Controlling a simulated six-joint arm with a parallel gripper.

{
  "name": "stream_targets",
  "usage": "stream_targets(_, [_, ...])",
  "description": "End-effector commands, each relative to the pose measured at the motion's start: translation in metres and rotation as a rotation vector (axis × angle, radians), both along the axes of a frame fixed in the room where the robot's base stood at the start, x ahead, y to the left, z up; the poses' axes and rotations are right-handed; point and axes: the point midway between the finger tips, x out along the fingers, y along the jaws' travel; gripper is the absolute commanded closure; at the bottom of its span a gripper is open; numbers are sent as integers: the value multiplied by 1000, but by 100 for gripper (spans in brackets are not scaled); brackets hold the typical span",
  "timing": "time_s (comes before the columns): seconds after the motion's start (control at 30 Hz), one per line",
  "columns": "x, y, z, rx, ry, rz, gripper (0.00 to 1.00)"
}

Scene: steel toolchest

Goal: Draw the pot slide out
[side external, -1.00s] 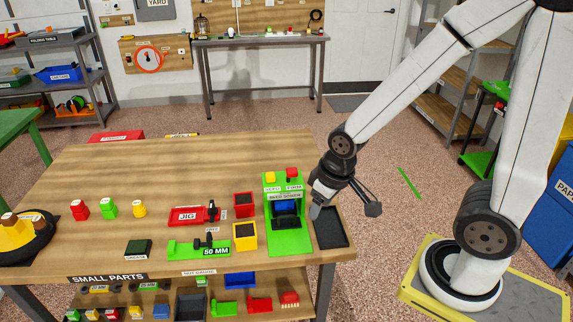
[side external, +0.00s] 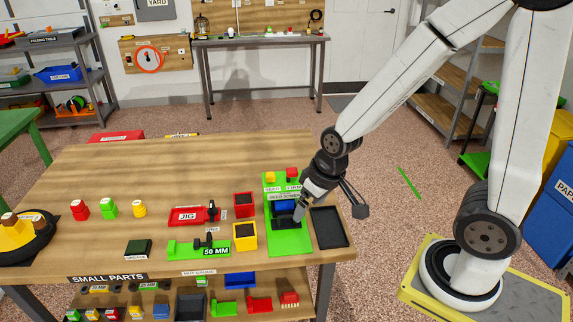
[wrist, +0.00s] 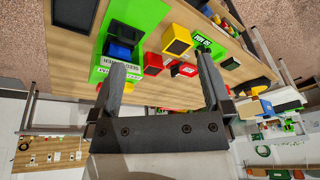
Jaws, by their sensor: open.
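The green station (side external: 284,240) stands at the right end of the wooden bench. A dark blue part (side external: 286,209), which looks like the pot slide, sits in its recess; I cannot tell how far out it is. My gripper (side external: 301,212) is at the station's right side, partly covering it, and I cannot tell whether it touches. In the wrist view my gripper (wrist: 162,70) is open with nothing between its fingers. The station (wrist: 150,14) and the blue part (wrist: 121,50) lie by the left finger, which hides some of the station.
A black tray (side external: 329,228) lies right of the station. A yellow bin (side external: 245,237) and a red bin (side external: 244,205) stand close on its left. A red jig (side external: 188,216) and a green 50 mm fixture (side external: 190,249) are further left. The bench's back is clear.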

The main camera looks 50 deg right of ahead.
Motion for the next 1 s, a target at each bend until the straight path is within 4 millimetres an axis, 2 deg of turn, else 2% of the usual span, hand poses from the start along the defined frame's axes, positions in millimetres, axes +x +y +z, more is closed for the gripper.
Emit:
stream_targets(0.3, [47, 5, -15, 82, -88, -140, 0])
stream_targets(0.6, [86, -7, -36, 84, -158, -309, 0])
stream_targets(0.8, [104, -22, -55, 49, -177, -433, 0])
stream_targets(1.0, [112, -39, -78, -9, -165, -561, 0])
